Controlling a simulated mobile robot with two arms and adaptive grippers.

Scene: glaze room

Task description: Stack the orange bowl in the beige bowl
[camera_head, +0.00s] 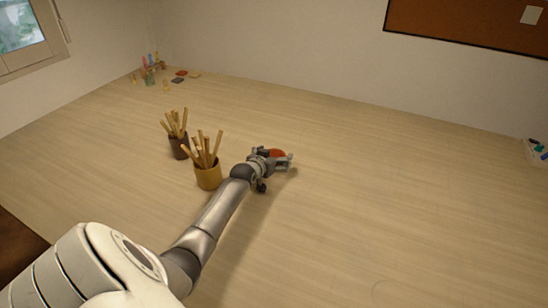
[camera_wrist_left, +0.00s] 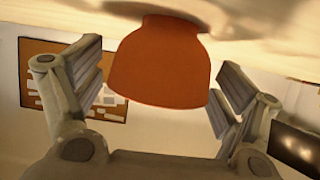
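The orange bowl (camera_head: 277,152) is near the middle of the table in the head view, partly covered by my left gripper (camera_head: 284,159). In the left wrist view the orange bowl (camera_wrist_left: 160,65) sits between the two spread fingers, with its narrow foot toward the table surface at the top of that picture. A gap shows between the bowl and each finger, so the gripper looks open around it. A dark patch lies at the bowl's foot; I cannot tell whether it is only shadow. I cannot make out the beige bowl in either view. My right gripper is not in view.
A yellow-brown pot of sticks (camera_head: 208,177) and a dark pot of sticks (camera_head: 179,148) stand left of my left gripper. Small bottles (camera_head: 150,77) are at the far left corner. A tray (camera_head: 537,152) is at the right edge.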

